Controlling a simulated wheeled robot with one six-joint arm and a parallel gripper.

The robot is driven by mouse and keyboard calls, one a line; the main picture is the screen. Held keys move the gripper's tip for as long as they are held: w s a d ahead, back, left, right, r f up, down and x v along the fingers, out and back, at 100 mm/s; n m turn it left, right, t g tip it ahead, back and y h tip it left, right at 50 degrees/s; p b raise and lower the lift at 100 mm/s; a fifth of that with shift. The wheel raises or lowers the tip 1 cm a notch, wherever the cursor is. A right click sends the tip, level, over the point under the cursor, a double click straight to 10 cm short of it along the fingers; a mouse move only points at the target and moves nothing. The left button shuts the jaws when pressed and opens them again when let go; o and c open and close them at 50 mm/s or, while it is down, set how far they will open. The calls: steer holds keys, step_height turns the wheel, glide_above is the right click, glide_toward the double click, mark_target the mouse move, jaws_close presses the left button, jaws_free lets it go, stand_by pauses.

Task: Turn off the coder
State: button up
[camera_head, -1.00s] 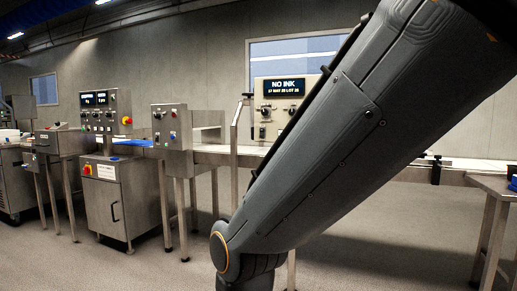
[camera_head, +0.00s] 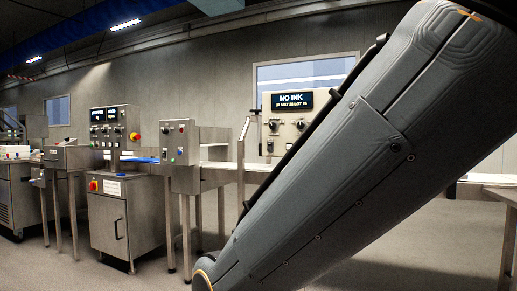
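The coder (camera_head: 283,128) is a cream box beyond the conveyor, right of centre. Its dark display (camera_head: 292,99) reads "NO INK" with a date and lot line below it. Dark knobs and small controls sit on its front under the display. Their settings are too small to read. My arm crosses the right half of the view and hides the coder's right side. My gripper is out of view.
A steel control box (camera_head: 180,142) on legs stands left of the coder. A steel cabinet (camera_head: 118,215) with a red button is further left. The conveyor (camera_head: 213,175) runs in front of the coder. Grey floor (camera_head: 160,283) is open in the foreground.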

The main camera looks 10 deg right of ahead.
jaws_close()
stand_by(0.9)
